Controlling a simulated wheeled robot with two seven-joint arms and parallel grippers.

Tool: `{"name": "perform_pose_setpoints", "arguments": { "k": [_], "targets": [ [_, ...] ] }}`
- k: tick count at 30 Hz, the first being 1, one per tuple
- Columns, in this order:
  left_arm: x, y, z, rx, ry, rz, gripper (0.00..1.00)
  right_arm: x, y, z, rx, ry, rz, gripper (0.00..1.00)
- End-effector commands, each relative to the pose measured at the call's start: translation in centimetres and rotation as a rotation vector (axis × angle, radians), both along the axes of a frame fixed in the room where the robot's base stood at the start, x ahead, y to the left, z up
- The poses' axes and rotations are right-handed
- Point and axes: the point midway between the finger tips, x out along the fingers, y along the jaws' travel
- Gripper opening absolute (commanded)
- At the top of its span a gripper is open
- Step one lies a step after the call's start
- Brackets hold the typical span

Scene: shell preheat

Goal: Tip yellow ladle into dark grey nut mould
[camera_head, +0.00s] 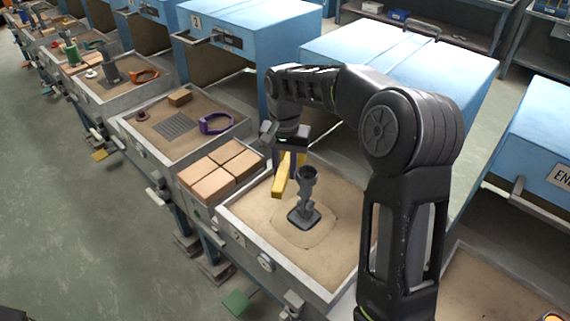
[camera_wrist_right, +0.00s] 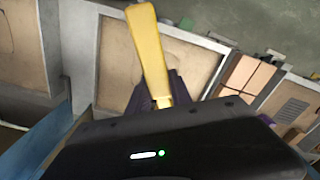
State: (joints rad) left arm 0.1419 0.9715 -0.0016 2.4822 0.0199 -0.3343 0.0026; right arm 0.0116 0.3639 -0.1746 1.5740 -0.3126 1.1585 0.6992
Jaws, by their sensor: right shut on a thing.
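The yellow ladle (camera_head: 279,179) hangs from my right gripper (camera_head: 290,150), slanting down and left, just left of the mould's cup. In the right wrist view the ladle (camera_wrist_right: 149,50) stands out from between the fingers of the right gripper (camera_wrist_right: 160,100), which are shut on it. Its inside and any contents are not visible. The dark grey mould (camera_head: 304,203) stands upright on the sand, a funnel-like cup on top and a flat base below. It cannot be made out in the right wrist view. My left gripper is in neither view.
The sand tray (camera_head: 245,225) has a raised grey rim around the mould. Tan bricks (camera_head: 213,185) lie left of it. Beyond them are a purple clamp (camera_head: 216,122) and a dark slotted plate (camera_head: 177,125). A blue cabinet (camera_head: 350,40) stands behind. My right arm covers the tray's right side.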

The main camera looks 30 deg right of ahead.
Motion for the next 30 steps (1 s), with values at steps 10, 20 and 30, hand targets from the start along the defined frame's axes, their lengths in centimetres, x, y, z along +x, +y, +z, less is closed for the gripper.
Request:
{"name": "perform_pose_setpoints", "arguments": {
  "k": [10, 20, 30],
  "targets": [
    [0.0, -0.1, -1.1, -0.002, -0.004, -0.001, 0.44, 0.1, 0.0, -1.3, 0.026, -0.025, -0.001, 0.00],
    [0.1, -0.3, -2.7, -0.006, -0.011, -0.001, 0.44, 0.2, 0.1, -1.3, 0.088, -0.085, -0.001, 0.00],
    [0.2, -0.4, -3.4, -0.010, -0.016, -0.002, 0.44, 0.3, 0.3, -1.0, 0.128, -0.120, 0.001, 0.00]
  ]
}}
